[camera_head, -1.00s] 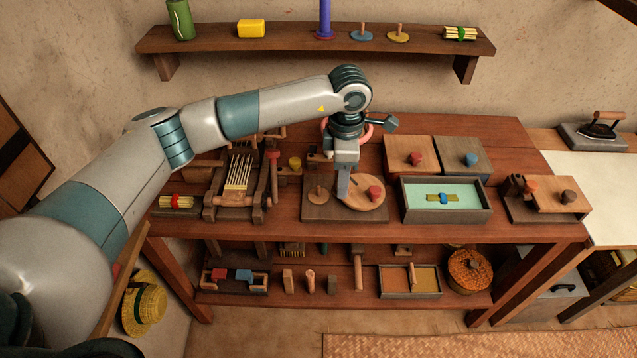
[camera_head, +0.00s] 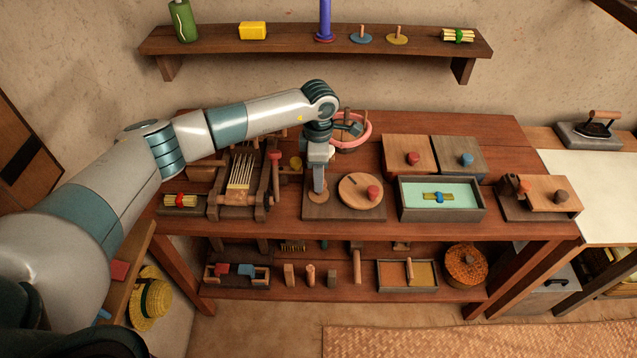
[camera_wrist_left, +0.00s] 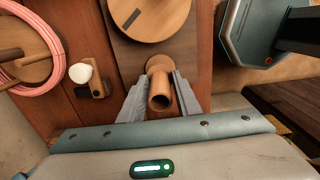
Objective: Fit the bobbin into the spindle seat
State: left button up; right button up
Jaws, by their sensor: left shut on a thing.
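The bobbin (camera_wrist_left: 161,101) looks like a brown hollow tube with a round flange at its lower end. In the wrist view it is between the two grey fingers of my left gripper (camera_wrist_left: 160,108), which is shut on it. In the head view my left gripper (camera_head: 319,190) points straight down over the left part of a dark wooden board (camera_head: 345,213), with the flange at its fingertips. I cannot tell whether the flange touches the board. A round wooden disc (camera_head: 356,183) with a red knob (camera_head: 373,192) lies on the board's right part. I cannot make out the spindle seat for certain.
A small loom (camera_head: 240,185) stands left of the board. A pink ring (camera_head: 366,131) is behind it. A shallow tray (camera_head: 440,212) with a pale green inside stands to the right, before two lidded boxes. The table's front edge is close to the board.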

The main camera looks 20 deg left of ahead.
pick_arm(q)
notch_tip(320, 180, down, 3)
jog(key=shift+r+p, duration=0.1)
jog(key=shift+p, duration=0.7)
jog(key=shift+f, duration=0.35)
jog(key=shift+f, duration=0.1)
jog(key=shift+f+b, duration=0.1)
jog(key=shift+b, duration=0.2)
jog(key=o, duration=1)
jog(key=shift+r, duration=0.3)
